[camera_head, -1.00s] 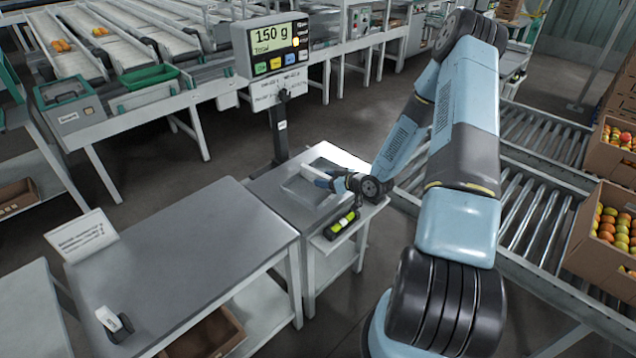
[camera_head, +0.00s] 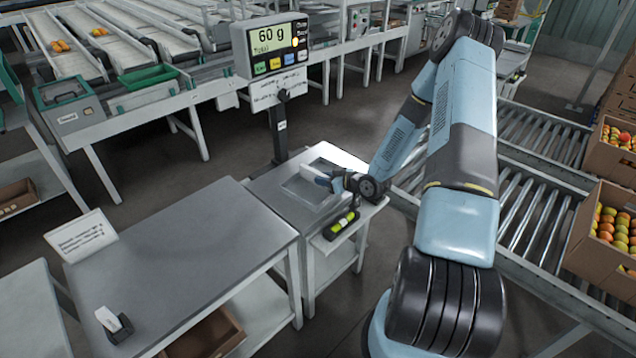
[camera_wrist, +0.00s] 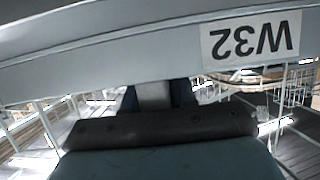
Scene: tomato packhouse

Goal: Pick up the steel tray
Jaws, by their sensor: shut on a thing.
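The steel tray (camera_head: 302,193) is a shallow grey tray at the scale on the small side table, in the middle of the head view. My gripper (camera_head: 323,181) is at the tray, reaching in from the right, and the arm hides part of the tray. In the wrist view, a broad grey wall (camera_wrist: 100,62), which looks like the tray's side, spans the top and bears an upside-down W32 label. My gripper (camera_wrist: 155,96) is shut on a pale part of the tray between its dark fingers. Whether the tray's underside touches the scale is hidden.
A black and lime-green device (camera_head: 341,224) sits at the side table's front edge. The larger grey table (camera_head: 190,250) at left is mostly clear. A roller conveyor (camera_head: 530,190) runs at right.

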